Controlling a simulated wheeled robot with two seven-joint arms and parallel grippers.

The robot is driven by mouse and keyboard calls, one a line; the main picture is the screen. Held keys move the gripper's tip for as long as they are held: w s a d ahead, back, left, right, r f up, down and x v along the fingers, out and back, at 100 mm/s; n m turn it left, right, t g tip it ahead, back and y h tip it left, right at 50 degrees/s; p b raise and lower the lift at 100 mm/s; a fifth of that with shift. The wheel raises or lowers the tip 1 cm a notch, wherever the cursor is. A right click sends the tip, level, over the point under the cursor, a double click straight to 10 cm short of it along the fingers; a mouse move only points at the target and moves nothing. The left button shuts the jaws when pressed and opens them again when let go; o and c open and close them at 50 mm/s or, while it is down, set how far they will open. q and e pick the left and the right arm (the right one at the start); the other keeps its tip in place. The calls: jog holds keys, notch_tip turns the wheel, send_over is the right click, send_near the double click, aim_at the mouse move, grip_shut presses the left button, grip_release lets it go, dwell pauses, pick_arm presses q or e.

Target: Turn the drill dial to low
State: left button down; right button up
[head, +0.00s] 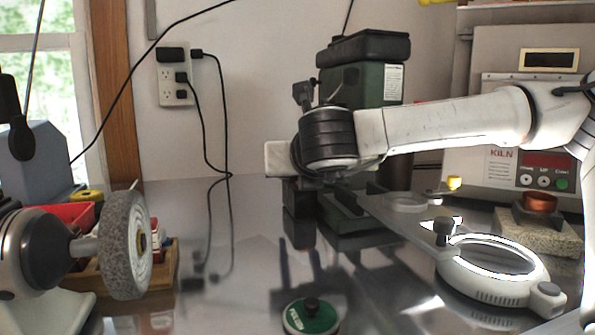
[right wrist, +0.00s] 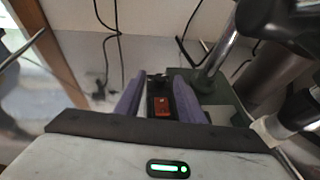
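The drill is a green machine (head: 370,85) with a black top, standing against the back wall in the head view. My right arm crosses in front and hides much of its middle. No dial or its setting can be made out. In the right wrist view, my right gripper (right wrist: 158,76) has two purple fingers spread apart. A small orange-red part (right wrist: 161,106) on a dark piece shows between them, with green metal (right wrist: 215,115) to the right. I cannot tell whether the fingers touch anything. In the head view the fingertips are hidden. My left gripper is not in view.
A bench grinder wheel (head: 125,245) and a wooden tray (head: 160,275) are at the left. A white ring lamp (head: 490,290) and a kiln (head: 495,170) are at the right. A round green-topped item (head: 311,317) is at the front. Cables hang from the wall outlet (head: 174,85).

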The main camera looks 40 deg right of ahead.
grip_shut()
jog(key=shift+d+f+y+b, duration=0.15)
jog(key=shift+y+b, duration=0.15)
jog(key=shift+b, duration=0.25)
jog(key=shift+s+f+n+b, duration=0.1)
jog(key=shift+n+b, duration=0.3)
jog(key=shift+b, duration=0.15)
jog(key=shift+d+n+t+y+b, duration=0.1)
jog(key=shift+n+t+y+b, duration=0.3)
jog(key=shift+y, duration=0.3)
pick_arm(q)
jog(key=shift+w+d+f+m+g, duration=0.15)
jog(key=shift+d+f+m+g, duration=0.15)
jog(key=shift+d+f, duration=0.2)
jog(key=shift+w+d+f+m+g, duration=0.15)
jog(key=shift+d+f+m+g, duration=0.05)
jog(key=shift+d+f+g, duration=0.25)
pick_arm(e)
jog(key=shift+s+d+r+n+t+y, duration=0.1)
jog(key=shift+r+n+t+y, duration=0.25)
jog(key=shift+n+y, duration=0.4)
jog(key=shift+f, duration=0.1)
grip_release()
